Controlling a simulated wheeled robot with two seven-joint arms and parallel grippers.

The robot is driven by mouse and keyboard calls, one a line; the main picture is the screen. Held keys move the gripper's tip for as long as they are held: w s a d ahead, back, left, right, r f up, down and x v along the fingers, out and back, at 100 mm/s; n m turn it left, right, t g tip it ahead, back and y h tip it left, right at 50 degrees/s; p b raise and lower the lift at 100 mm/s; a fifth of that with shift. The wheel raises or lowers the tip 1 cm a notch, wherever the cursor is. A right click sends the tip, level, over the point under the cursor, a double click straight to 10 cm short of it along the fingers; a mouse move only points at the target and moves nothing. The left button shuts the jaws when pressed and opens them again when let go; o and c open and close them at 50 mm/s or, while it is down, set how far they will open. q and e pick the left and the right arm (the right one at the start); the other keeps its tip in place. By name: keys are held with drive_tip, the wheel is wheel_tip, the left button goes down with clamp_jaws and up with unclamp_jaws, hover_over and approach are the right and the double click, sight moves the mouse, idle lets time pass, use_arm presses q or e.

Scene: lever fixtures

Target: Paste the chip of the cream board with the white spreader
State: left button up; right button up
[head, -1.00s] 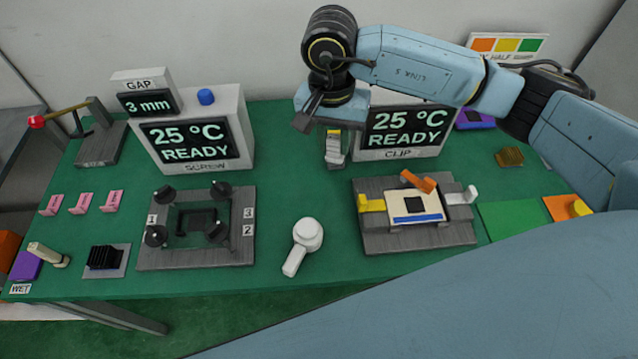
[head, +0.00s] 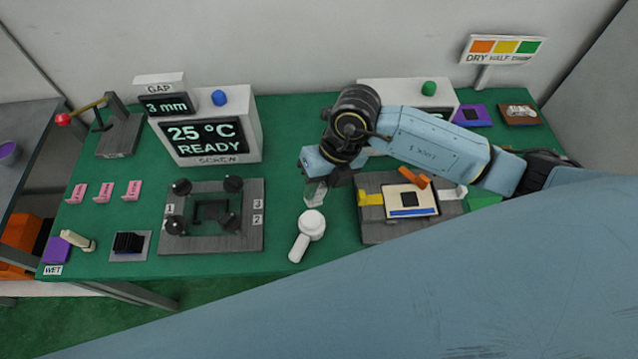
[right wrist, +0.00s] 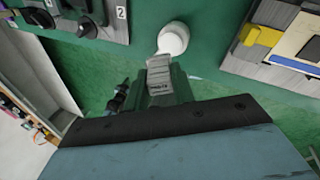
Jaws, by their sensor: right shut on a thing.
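The cream board (head: 424,196) lies in the right-hand grey fixture (head: 375,233), with a black chip (head: 409,199) in its middle and a blue strip along its front edge. A white round-headed tool with a handle (head: 311,225) lies on the green table between the two fixtures; it also shows in the right wrist view (right wrist: 173,38). My right gripper (head: 316,192) is shut on a pale ribbed piece (right wrist: 160,75), above and just behind that tool, left of the board. I cannot tell whether the held piece is the white spreader. My left gripper is out of view.
The board's fixture has a yellow clip (head: 371,199) and an orange lever (head: 417,182). The screw fixture (head: 250,240) with black knobs stands left. A black finned block (head: 128,242), pink pieces and a cream tool (head: 78,240) lie farther left. My right arm hides most of the CLIP display.

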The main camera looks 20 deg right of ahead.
sight(322, 202)
drive_tip(key=m, duration=0.1)
drive_tip(key=m+t, duration=0.1)
drive_tip(key=s+m, duration=0.1)
drive_tip(key=m, duration=0.1)
drive_tip(key=shift+a+f+p, duration=0.15)
drive_tip(key=shift+a+p, duration=0.15)
drive_tip(key=shift+p, duration=0.05)
wheel_tip(322, 202, down, 6)
drive_tip(key=b, duration=0.5)
drive_tip(key=shift+b, duration=0.3)
drive_tip(key=shift+f+b, duration=0.35)
drive_tip(key=shift+f, duration=0.15)
idle(0.3)
drive_tip(key=shift+s+f, duration=0.1)
idle(1.0)
wheel_tip(322, 202, up, 7)
drive_tip(key=p, duration=0.6)
drive_tip(key=shift+p, duration=0.4)
idle(0.6)
